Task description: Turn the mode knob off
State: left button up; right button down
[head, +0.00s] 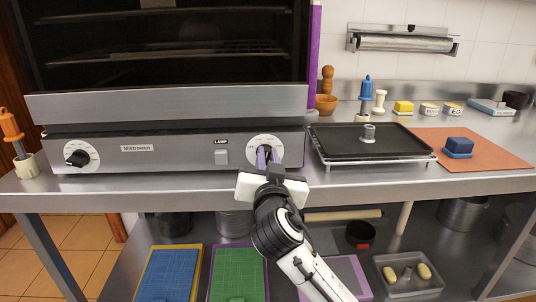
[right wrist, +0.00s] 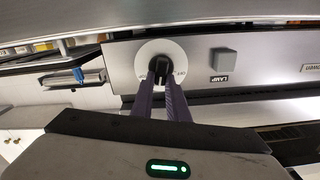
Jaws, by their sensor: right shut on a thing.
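The grill's front panel carries two knobs on round white dials. The right-hand knob is the black one at my right gripper; its white dial (head: 265,141) shows around the fingers in the head view. In the right wrist view the black knob (right wrist: 160,65) sits between my two purple fingertips. My right gripper (head: 266,157) is shut on this knob; it also shows in the right wrist view (right wrist: 161,82). The left-hand knob (head: 77,158) is black and stands free. My left gripper is not in view.
A square grey LAMP button (head: 221,157) is left of the gripped knob; it shows in the right wrist view (right wrist: 223,61). A black tray (head: 350,147) on a rack stands close to the right. Bottles, bowls and food line the counter. Coloured boards (head: 239,270) lie on the shelf below.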

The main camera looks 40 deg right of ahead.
jog(key=n+p, duration=0.1)
jog(key=n, duration=0.1)
jog(key=n+p, duration=0.1)
jog(key=n, duration=0.1)
jog(key=shift+w+a+n+p, duration=0.1)
jog(key=shift+a+n+p, duration=0.1)
jog(key=shift+n+p, duration=0.15)
jog(key=shift+w+a+n+p, duration=0.15)
jog(key=shift+n+p, duration=0.65)
jog(key=shift+n, duration=0.45)
jog(key=shift+a+n+p, duration=0.1)
jog(key=shift+n+p, duration=0.45)
jog(key=shift+n, duration=0.45)
jog(key=shift+f+n+p, duration=0.1)
jog(key=shift+n+p, duration=0.45)
jog(key=shift+n, duration=0.35)
jog(key=shift+a+f+n+p, duration=0.15)
jog(key=shift+n+p, duration=0.55)
jog(key=shift+n, duration=0.5)
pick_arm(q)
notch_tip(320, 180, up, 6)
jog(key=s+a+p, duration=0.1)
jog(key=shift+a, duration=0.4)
pick_arm(e)
jog(key=shift+w+f+n, duration=0.1)
jog(key=shift+f+n, duration=0.1)
jog(key=shift+n, duration=1.1)
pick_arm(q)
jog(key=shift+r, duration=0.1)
